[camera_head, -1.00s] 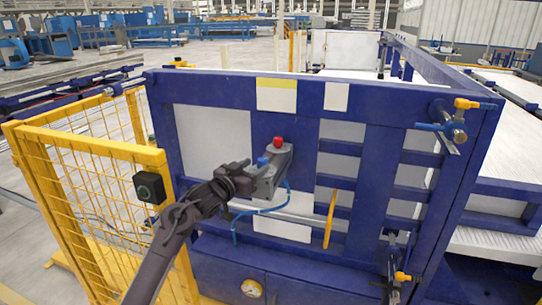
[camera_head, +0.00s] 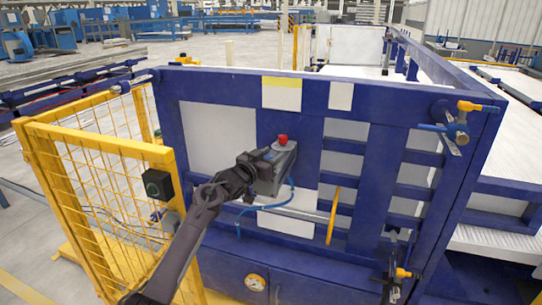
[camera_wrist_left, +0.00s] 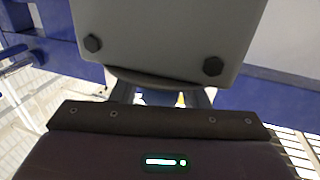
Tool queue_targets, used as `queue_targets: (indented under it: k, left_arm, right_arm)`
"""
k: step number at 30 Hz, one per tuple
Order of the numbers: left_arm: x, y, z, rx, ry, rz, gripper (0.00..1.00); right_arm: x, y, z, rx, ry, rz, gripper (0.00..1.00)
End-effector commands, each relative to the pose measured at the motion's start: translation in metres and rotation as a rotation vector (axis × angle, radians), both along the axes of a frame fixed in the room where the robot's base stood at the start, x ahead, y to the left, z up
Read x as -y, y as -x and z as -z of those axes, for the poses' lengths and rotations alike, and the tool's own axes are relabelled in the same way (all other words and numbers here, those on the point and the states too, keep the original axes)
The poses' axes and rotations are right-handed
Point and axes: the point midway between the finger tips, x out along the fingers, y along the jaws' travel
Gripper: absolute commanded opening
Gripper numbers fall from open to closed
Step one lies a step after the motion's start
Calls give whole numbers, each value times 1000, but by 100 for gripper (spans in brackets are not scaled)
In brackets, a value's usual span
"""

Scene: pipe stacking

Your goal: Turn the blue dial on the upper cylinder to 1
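The upper metal cylinder (camera_head: 460,135) is at the top right corner of the blue frame in the head view. A blue handle-like part (camera_head: 431,127) sticks out to its left, probably the blue dial; its markings are too small to read. A yellow handle (camera_head: 468,105) sits above it. My left gripper (camera_head: 262,162) is far to the left of the cylinder, at the grey control box (camera_head: 283,158) with a red button. It overlaps the box's left side; contact is unclear. Its fingers are mostly hidden in the left wrist view (camera_wrist_left: 158,97). My right gripper is not in view.
A lower cylinder with a yellow handle (camera_head: 402,273) is at the frame's lower right. A yellow upright bar (camera_head: 333,215) stands out from the blue panel between box and cylinders. A yellow mesh fence (camera_head: 95,190) with a black box (camera_head: 158,185) is at the left.

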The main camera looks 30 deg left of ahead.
Motion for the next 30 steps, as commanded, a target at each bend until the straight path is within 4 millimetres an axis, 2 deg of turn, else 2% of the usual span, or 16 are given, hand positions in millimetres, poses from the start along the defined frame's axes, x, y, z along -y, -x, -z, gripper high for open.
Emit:
queue_targets:
  k: [1,8,20,30]
  left_arm:
    - [0,0,0,0,0,0,34]
    - [0,0,0,0,0,0,5]
    - [0,0,1,-1,2,-82,5]
    - [-3,1,2,-2,6,-352,5]
  right_arm:
    - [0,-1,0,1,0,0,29]
    - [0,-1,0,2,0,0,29]
    - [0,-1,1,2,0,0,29]
    - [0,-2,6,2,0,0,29]
